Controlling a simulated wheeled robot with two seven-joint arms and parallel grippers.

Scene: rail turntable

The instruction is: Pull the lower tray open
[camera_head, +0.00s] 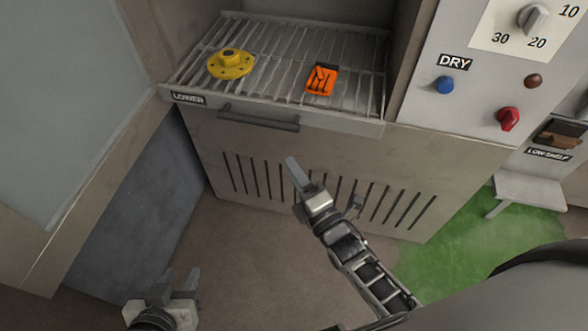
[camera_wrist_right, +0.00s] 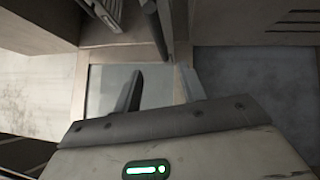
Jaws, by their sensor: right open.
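The lower tray (camera_head: 190,97) is a wire rack with a pale front lip labelled LOWER, in the cabinet opening at the top of the head view. Its dark bar handle (camera_head: 258,120) runs along the front. My right gripper (camera_head: 325,188) is open and empty, below and right of the handle and apart from it, in front of the slotted panel. In the right wrist view its two fingers (camera_wrist_right: 162,80) stand apart; a dark bar, seemingly the handle (camera_wrist_right: 154,27), shows beyond them. My left gripper (camera_head: 177,280) is low at the left, its fingers apart and empty, far from the handle.
A yellow flanged part (camera_head: 231,64) and an orange part (camera_head: 321,79) lie on the rack. A control panel with a blue button (camera_head: 443,85) and red knob (camera_head: 508,118) is at right. A low shelf (camera_head: 540,191) stands below it. An open door (camera_head: 75,100) is at left.

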